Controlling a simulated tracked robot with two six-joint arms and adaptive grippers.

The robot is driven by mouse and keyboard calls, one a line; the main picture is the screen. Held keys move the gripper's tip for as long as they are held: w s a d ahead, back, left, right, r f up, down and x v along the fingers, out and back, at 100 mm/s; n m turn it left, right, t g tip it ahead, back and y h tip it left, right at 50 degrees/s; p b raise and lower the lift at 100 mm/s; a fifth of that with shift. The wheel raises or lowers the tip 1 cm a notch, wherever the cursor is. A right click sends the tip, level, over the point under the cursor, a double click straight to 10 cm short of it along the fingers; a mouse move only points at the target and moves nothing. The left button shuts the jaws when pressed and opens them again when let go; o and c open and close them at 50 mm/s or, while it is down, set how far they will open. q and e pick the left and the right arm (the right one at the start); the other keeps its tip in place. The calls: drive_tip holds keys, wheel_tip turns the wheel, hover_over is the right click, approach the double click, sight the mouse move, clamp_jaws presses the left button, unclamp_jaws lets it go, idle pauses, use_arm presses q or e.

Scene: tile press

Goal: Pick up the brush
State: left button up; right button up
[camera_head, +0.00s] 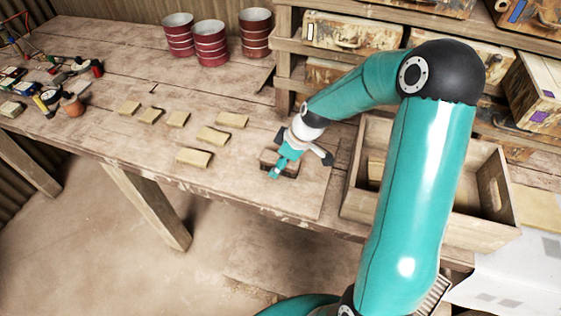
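I cannot clearly pick out a brush. Small tools and coloured items (45,98) lie in a cluster at the table's far left, too small to tell apart. My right gripper (286,161) points down over a small dark brown block (267,158) near the table's front edge. Dark finger parts stand out on both sides of its white wrist, with a teal piece between them. The gripper partly hides the block, and I cannot tell whether it touches it or is shut. My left gripper is not in view.
Several yellowish tiles (213,136) lie on the wooden table (110,150), left of the gripper. Three red-banded cans (211,42) stand at the back. A wooden crate (465,230) stands to the right, below shelves with worn boxes (350,33). The table's front middle is partly clear.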

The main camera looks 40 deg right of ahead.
drive_tip(key=c, duration=1)
drive_tip(key=shift+r, duration=0.1)
